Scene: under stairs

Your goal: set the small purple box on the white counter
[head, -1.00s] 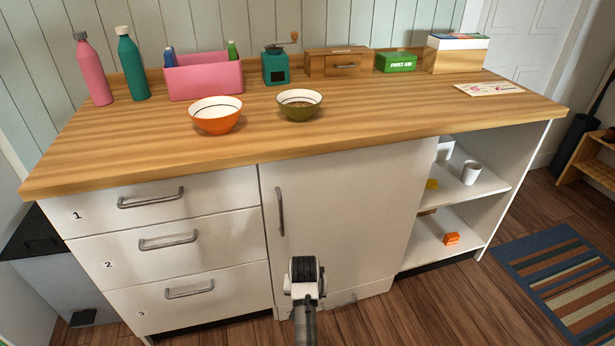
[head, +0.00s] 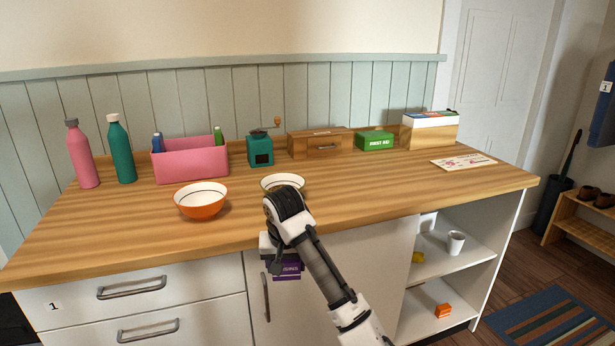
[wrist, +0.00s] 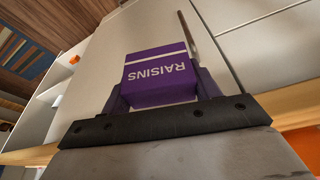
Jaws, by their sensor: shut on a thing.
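The small purple box (wrist: 160,78), labelled "RAISINS", sits between the fingers of my gripper (wrist: 160,98) in the wrist view. My gripper is shut on it. In the head view the purple box (head: 288,270) shows just below my gripper (head: 280,262), in front of the cabinet door, below the front edge of the counter. The white counter (head: 130,238) has a wooden top with white drawers and a door below. My wrist hides part of the counter's front edge.
An orange bowl (head: 201,203) and an olive bowl (head: 282,182), partly hidden by my arm, stand on the top. Bottles, a pink bin (head: 190,162), a grinder (head: 260,150) and boxes line the back.

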